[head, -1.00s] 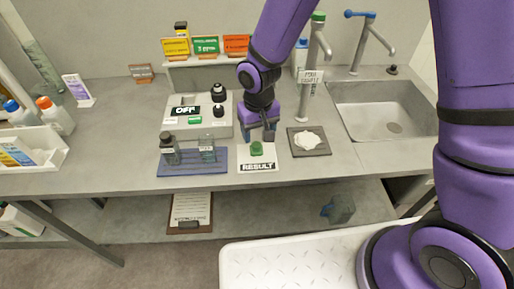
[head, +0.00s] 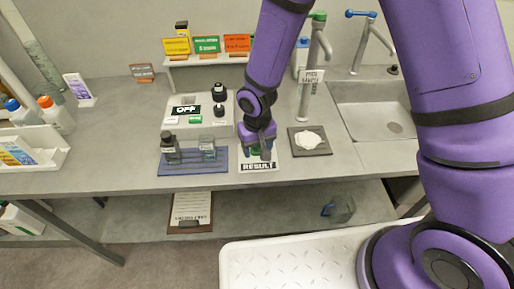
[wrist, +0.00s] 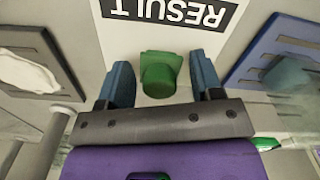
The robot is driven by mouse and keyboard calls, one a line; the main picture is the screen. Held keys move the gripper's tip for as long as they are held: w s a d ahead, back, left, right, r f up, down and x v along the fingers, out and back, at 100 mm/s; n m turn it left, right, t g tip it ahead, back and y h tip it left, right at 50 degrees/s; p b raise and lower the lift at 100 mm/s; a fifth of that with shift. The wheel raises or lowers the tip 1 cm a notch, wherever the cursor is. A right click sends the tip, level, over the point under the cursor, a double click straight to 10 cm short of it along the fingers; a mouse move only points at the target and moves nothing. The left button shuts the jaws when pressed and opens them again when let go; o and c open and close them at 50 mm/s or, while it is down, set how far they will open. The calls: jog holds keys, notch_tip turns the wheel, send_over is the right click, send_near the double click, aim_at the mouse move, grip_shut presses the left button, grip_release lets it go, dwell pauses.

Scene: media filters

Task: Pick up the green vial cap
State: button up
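The green vial cap (wrist: 161,74) sits on the white card marked RESULT (wrist: 225,12). In the wrist view my gripper (wrist: 162,82) is open, with one blue finger on each side of the cap and a visible gap between each finger and the cap. In the head view my gripper (head: 261,153) is low over the RESULT card (head: 258,167), and the cap is mostly hidden behind the fingers. I cannot tell how far the fingertips are above the card.
A blue tray (head: 192,171) with a dark bottle (head: 170,146) and a clear vial (head: 207,146) stands left of the card. A dark mat (head: 318,148) with a white blob lies to the right. A grey device (head: 185,99) stands behind, and a faucet (head: 308,90) rises behind the mat.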

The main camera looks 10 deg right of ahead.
jog(key=c, duration=0.7)
jog(key=shift+c, duration=0.2)
jog(key=shift+r, duration=0.15)
